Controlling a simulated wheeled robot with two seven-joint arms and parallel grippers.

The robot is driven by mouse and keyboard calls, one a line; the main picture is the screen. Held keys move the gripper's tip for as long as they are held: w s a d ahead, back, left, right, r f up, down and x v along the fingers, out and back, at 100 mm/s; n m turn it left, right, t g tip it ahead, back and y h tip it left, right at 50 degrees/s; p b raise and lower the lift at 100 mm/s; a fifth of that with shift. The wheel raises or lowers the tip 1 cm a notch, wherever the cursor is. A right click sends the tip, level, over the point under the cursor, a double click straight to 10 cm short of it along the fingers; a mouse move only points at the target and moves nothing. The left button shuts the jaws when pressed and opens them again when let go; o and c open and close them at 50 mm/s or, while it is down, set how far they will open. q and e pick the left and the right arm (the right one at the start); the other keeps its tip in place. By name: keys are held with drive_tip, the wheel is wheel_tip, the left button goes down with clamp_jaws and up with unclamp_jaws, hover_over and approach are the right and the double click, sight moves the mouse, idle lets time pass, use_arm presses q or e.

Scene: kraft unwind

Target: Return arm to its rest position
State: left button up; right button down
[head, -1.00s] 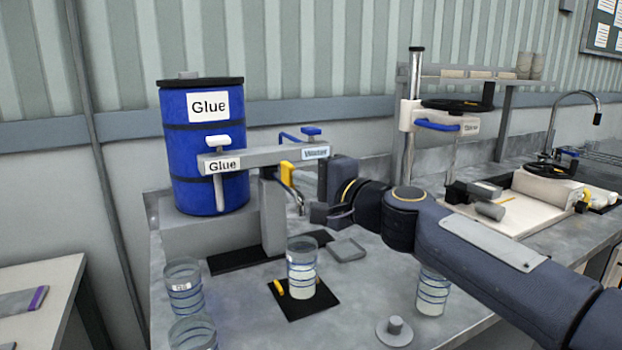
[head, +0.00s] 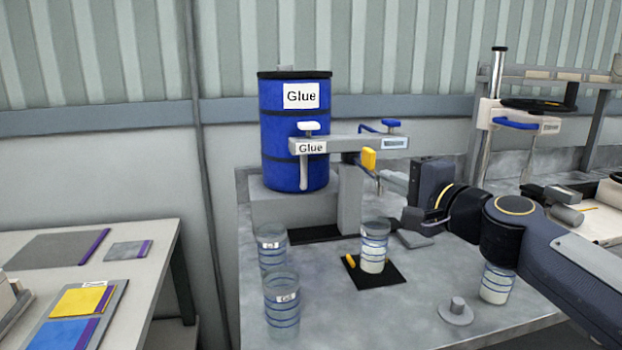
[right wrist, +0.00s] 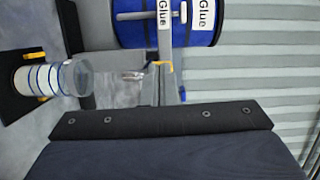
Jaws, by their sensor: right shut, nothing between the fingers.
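My right gripper (head: 408,219) is at the end of my right arm, which comes in from the right over the grey bench. It is shut and empty, just right of the glue dispenser's post. Parts of it are hard to make out against the grey tool behind. My left gripper is not in view. A clear cup with pale contents and blue rings (head: 374,248) stands upright on a black pad (head: 368,278), apart from the gripper. The right wrist view shows this cup (right wrist: 45,79) at the left and the blue glue drum (right wrist: 180,37) at the top.
The glue drum (head: 294,145) stands behind the dispenser arm (head: 350,143). Two clear cups (head: 282,302) stand at the bench's left. Another filled cup (head: 496,284) and a grey knobbed disc (head: 455,312) are near the front right. A side table (head: 150,245) with coloured pads is at the left.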

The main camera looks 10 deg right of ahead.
drive_tip(key=s+a+f+n+g, duration=0.1)
drive_tip(key=s+f+n+g, duration=0.1)
drive_tip(key=s+f, duration=0.3)
drive_tip(key=s+f+n+g, duration=0.2)
drive_tip(key=s+f+n, duration=0.1)
drive_tip(key=s+f, duration=0.1)
drive_tip(key=s+a+f+n+g, duration=0.1)
drive_tip(key=s+f+n+g, duration=0.1)
drive_tip(key=s+f, duration=0.3)
drive_tip(key=shift+s+a+f+n, duration=0.15)
drive_tip(key=shift+f+n, duration=0.05)
drive_tip(key=shift+f, duration=0.2)
drive_tip(key=shift+s+a+f+n, duration=0.15)
drive_tip(key=shift+f+n, duration=0.05)
drive_tip(key=shift+f, duration=0.15)
drive_tip(key=s+d+f+n+g+h, duration=0.2)
drive_tip(key=s+f+n+g, duration=0.25)
drive_tip(key=s+f, duration=1.1)
wheel_tip(320, 180, up, 16)
drive_tip(key=w+p, duration=0.1)
drive_tip(key=p, duration=1.5)
drive_tip(key=shift+w+a+g, duration=0.15)
drive_tip(key=shift+a+g, duration=0.1)
drive_tip(key=shift+g, duration=0.1)
